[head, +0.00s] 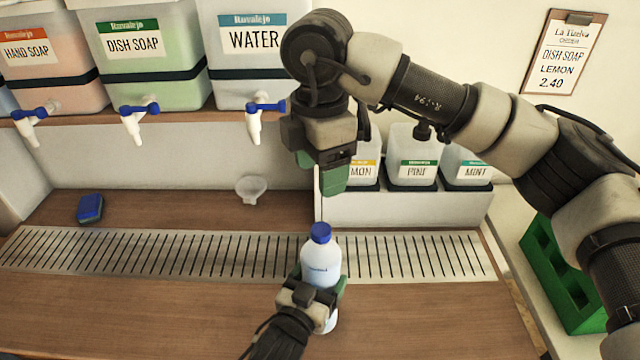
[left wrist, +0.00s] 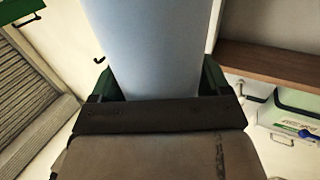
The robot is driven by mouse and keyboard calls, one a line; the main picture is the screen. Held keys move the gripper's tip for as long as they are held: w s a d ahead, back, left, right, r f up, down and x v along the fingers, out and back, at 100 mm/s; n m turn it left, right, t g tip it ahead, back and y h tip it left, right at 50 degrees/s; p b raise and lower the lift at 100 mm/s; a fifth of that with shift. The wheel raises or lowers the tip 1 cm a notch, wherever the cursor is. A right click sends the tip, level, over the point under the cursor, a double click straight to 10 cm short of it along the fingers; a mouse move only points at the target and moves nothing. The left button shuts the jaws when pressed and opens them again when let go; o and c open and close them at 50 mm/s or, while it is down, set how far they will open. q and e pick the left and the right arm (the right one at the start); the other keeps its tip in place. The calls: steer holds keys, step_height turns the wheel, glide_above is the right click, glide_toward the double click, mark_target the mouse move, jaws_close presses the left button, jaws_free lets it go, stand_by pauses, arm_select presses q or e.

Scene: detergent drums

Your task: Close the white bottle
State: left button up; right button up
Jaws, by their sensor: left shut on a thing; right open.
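The white bottle (head: 321,262) stands upright at the front edge of the slotted metal drain strip. A blue cap (head: 320,232) sits on its top; I cannot tell how tight it is. My left gripper (head: 318,288) is shut on the bottle's lower body from the front. In the left wrist view the bottle (left wrist: 150,45) fills the space between the green fingers (left wrist: 155,85). My right gripper (head: 334,178) hangs above the cap, slightly to its right, pointing down.
The drain strip (head: 150,254) crosses the wooden counter. A blue sponge (head: 90,208) and a clear funnel (head: 251,189) lie behind it. Drums with taps, such as the water drum (head: 250,60), stand on a shelf above. A green crate (head: 560,275) is at right.

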arm_select(q)
steer(key=shift+f, duration=0.1)
steer(key=o, duration=1.7)
steer(key=shift+b+v, duration=0.65)
steer(key=shift+v, duration=4.8)
